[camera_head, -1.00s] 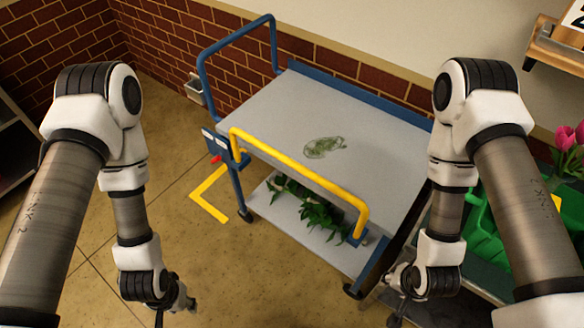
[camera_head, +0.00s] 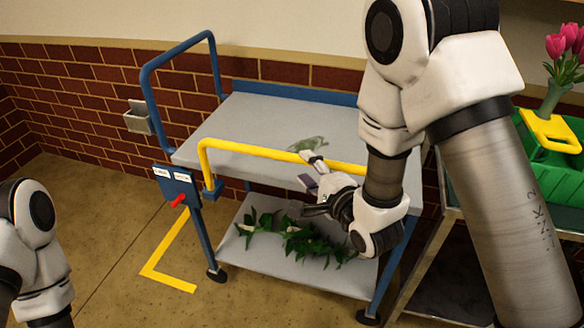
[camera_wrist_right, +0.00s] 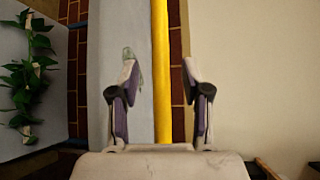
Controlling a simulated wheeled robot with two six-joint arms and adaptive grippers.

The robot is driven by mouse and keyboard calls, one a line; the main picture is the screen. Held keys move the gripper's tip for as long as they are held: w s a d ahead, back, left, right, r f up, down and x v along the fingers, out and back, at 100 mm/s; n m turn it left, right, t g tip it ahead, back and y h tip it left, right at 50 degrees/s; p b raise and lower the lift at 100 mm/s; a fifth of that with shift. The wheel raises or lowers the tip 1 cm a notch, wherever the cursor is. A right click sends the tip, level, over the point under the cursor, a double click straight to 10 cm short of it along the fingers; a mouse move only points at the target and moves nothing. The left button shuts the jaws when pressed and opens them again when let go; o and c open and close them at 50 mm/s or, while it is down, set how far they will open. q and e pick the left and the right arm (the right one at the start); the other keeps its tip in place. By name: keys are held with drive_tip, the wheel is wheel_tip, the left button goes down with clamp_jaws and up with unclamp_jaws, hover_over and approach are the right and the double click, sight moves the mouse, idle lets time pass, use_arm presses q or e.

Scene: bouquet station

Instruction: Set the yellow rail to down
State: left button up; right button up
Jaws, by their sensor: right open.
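The yellow rail (camera_head: 255,150) runs along the near side of the grey cart top (camera_head: 240,122) in the head view. It stands raised above the top's edge, bent down at its left end. My right gripper (camera_head: 305,170) is open at the rail's right part. In the right wrist view the rail (camera_wrist_right: 160,30) runs lengthwise between the two spread fingers (camera_wrist_right: 160,70), closer to the right one. I cannot tell whether they touch it. The rail's right end is hidden behind my right arm. My left gripper is out of view.
A blue panel with a red lever (camera_head: 180,193) is on the cart's left post. Green foliage (camera_head: 300,240) lies on the lower shelf (camera_head: 255,262). A green crate (camera_head: 565,180) and pink tulips (camera_head: 565,42) stand at the right.

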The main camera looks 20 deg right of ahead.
sight(297, 162)
drive_tip(key=x, duration=0.5)
drive_tip(key=shift+a, duration=0.2)
drive_tip(key=shift+w+f, duration=0.1)
drive_tip(key=shift+w, duration=0.35)
drive_tip(key=shift+c, duration=0.3)
clamp_jaws()
wheel_tip(297, 162, down, 13)
drive_tip(key=b, duration=0.7)
drive_tip(key=shift+s+f, duration=0.15)
drive_tip(key=shift+f, duration=0.05)
